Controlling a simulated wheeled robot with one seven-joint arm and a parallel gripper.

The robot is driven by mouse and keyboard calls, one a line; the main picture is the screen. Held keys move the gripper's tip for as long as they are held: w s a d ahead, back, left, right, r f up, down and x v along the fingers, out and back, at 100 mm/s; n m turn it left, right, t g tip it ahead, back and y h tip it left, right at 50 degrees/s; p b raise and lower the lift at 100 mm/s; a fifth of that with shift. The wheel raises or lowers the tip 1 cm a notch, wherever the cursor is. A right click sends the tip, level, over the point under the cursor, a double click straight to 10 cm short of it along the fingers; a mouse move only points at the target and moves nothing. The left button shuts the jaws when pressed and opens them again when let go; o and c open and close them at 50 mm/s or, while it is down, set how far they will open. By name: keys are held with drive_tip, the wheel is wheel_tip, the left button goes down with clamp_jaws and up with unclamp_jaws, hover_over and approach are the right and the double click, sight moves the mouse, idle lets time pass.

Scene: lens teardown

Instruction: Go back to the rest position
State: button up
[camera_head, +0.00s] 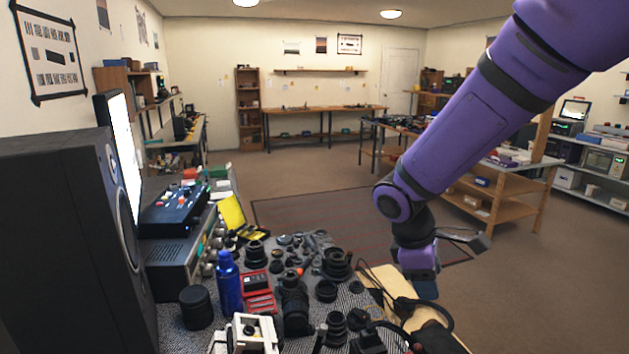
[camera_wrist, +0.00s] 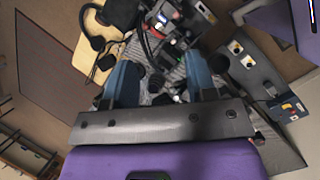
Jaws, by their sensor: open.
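My gripper (camera_head: 425,284) hangs at the end of my purple arm, above the right edge of the bench, near the light wooden board. In the wrist view my gripper (camera_wrist: 160,88) shows two blue fingers spread apart with nothing held between them. Below and beyond the fingers lies the grey bench mat with dark lens parts, partly blurred. In the head view several black lens barrels and rings (camera_head: 335,264) lie on the grey mat (camera_head: 225,342).
A blue bottle (camera_head: 229,286), a red case (camera_head: 257,290) and a white device (camera_head: 245,334) stand on the bench. A black speaker (camera_head: 75,240) and a monitor (camera_head: 122,150) are at left. Black headphones (camera_head: 440,312) lie by the wooden board (camera_head: 385,283). Open floor lies beyond.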

drive_tip(key=s+d+r+m+t+y, duration=0.2)
drive_tip(key=s+d+r+m, duration=0.3)
drive_tip(key=s+r, duration=0.3)
drive_tip(key=s+d+r+m+t+y, duration=0.2)
drive_tip(key=s+d+r+m+t, duration=0.1)
drive_tip(key=s+r+m, duration=0.5)
drive_tip(key=shift+s+d+r+t, duration=0.3)
drive_tip(key=shift+s+d+r, duration=0.15)
drive_tip(key=shift+s+d, duration=0.45)
